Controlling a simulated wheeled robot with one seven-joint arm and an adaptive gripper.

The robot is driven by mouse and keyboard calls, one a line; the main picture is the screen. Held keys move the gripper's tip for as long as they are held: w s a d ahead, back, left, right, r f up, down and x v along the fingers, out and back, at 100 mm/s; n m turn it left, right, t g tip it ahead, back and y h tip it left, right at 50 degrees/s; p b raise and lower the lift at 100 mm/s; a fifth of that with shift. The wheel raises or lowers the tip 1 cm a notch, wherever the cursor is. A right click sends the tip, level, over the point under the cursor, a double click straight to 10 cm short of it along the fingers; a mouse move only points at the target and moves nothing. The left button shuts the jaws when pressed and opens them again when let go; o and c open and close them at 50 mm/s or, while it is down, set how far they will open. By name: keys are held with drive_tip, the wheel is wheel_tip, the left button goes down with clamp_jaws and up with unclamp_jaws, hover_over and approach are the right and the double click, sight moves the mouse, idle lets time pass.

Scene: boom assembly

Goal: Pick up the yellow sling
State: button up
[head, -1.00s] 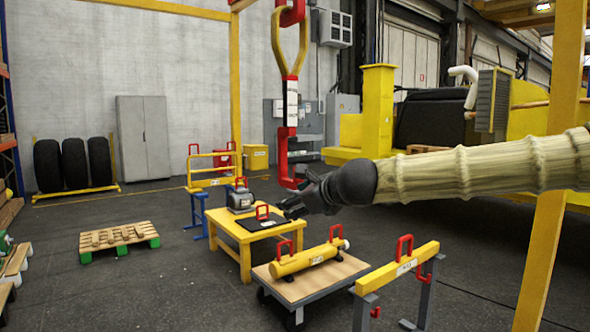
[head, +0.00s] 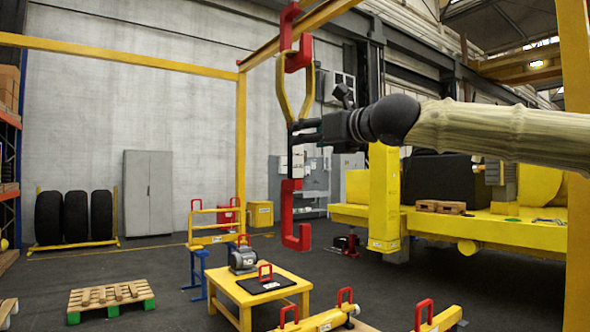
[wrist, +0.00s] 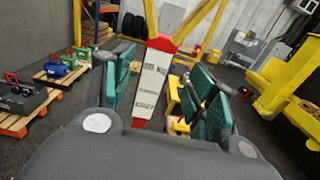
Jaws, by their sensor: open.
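The yellow sling (head: 282,95) is a two-legged loop hanging from a red upper hook (head: 298,55). Its legs join at a red piece above a white labelled bar (wrist: 153,82), with a red lower hook (head: 292,228) underneath. My gripper (head: 294,133) is at the foot of the sling, coming from the right. In the wrist view, my gripper (wrist: 163,65) is open, with a green-padded finger on each side of the bar. The yellow legs of the sling (wrist: 195,22) rise beyond the fingers. Whether a finger touches the bar cannot be told.
A yellow gantry beam (head: 320,15) runs overhead, with a yellow post (head: 579,180) at the right. Below stand a yellow table (head: 270,292) with a motor and other red-handled loads. A yellow machine (head: 500,225) fills the right side.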

sight(295, 149)
drive_tip(key=shift+f+p+x, duration=0.2)
drive_tip(key=shift+p+x, duration=0.1)
drive_tip(key=shift+x, duration=2.55)
drive_tip(key=shift+s, duration=0.2)
drive_tip(key=shift+c, duration=0.6)
drive_tip(key=shift+a, duration=0.15)
clamp_jaws()
drive_tip(key=shift+r, duration=0.15)
